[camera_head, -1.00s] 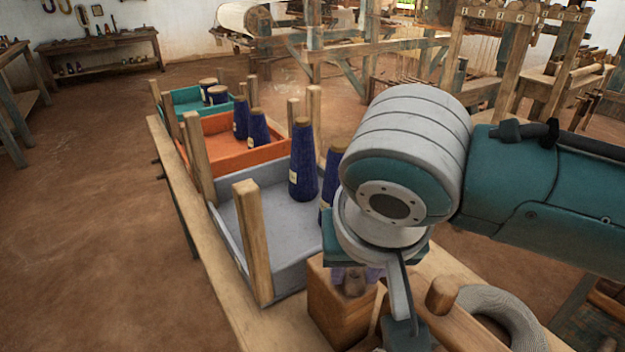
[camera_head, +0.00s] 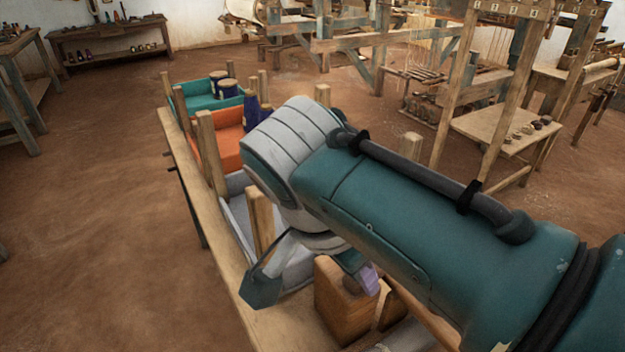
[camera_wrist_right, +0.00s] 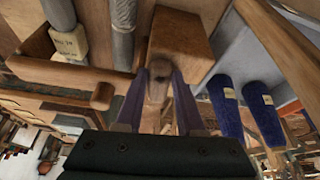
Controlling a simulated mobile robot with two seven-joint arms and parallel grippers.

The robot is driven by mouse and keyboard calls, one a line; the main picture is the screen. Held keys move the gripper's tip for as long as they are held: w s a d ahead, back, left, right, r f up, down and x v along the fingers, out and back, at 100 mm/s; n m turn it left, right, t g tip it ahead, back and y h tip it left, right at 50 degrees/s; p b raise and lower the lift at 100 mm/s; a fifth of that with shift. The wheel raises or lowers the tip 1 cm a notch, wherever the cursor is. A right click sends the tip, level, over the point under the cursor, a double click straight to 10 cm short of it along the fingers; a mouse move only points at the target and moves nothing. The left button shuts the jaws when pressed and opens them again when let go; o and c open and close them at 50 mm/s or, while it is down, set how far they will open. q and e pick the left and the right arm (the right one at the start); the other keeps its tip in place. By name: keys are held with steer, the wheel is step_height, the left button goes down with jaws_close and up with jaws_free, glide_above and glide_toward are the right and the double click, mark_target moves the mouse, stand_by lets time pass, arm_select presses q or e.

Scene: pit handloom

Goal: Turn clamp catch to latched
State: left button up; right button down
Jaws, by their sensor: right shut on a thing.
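A wooden block (camera_head: 343,305) stands at the near end of the bench. It also shows in the right wrist view (camera_wrist_right: 182,38), with a small wooden catch (camera_wrist_right: 158,88) projecting from it. My right gripper (camera_wrist_right: 158,78) has its two purple fingers on either side of this catch and is shut on it. In the head view its fingertips (camera_head: 367,279) show beside the top of the block, and my wrist and forearm hide much of the catch. I cannot read whether the catch is latched. My left gripper is not in view.
A grey tray (camera_head: 236,218), an orange tray (camera_head: 226,150) and a teal tray (camera_head: 190,101) line the bench between wooden posts. Blue yarn cones (camera_wrist_right: 226,108) stand close to the gripper. A wooden knob (camera_wrist_right: 102,96) is nearby. The floor left of the bench is clear.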

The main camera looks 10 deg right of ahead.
steer(key=shift+m, duration=0.6)
steer(key=shift+g, duration=0.3)
steer(key=c, duration=0.5)
jaws_free()
steer(key=shift+d, duration=0.1)
steer(key=shift+r, duration=0.1)
